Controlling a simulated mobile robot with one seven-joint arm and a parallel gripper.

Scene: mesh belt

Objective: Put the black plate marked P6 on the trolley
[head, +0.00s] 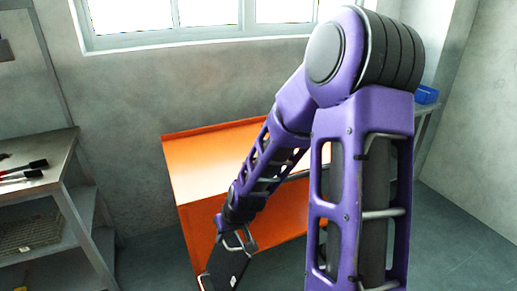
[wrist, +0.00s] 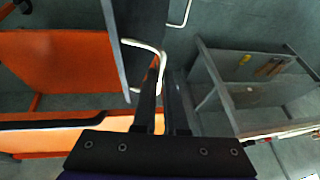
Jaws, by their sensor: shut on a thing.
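A dark plate (head: 227,268) hangs low in front of the orange trolley in the head view, steeply tilted. Its lower part is cut off by the frame, and I cannot read a P6 mark on it. My gripper (head: 238,243) is at the plate's upper end and shut on it.
A blue bin (head: 426,94) sits at the right behind my arm. Floor is open at the lower right.

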